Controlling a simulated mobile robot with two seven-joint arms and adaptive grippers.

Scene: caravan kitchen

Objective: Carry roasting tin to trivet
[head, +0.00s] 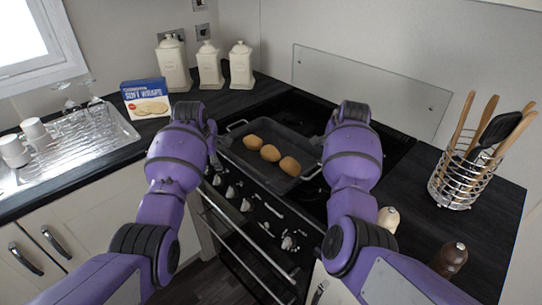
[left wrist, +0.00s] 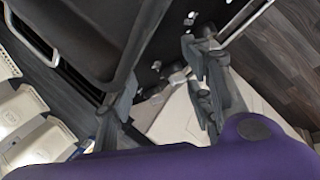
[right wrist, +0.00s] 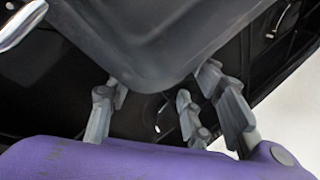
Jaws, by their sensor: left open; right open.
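The dark roasting tin (head: 288,146) sits on the hob with three brown, potato-like pieces (head: 270,153) in it. It has a wire handle at each end. My left gripper (head: 214,150) is at the tin's left end, and my right gripper (head: 322,152) is at its right end; my arms partly hide both in the head view. In the left wrist view the open fingers (left wrist: 158,100) are beside the tin's dark wall (left wrist: 100,35). In the right wrist view the open fingers (right wrist: 163,112) are close to the tin's underside (right wrist: 145,45). I cannot make out a trivet.
A wire utensil holder (head: 455,185) stands on the right worktop, with a dark brown mill (head: 451,259) and a cream one (head: 388,219) nearer. A blue box (head: 146,98), several cream canisters (head: 209,68) and a drainer (head: 75,145) are to the left. Oven knobs (head: 246,205) face the front.

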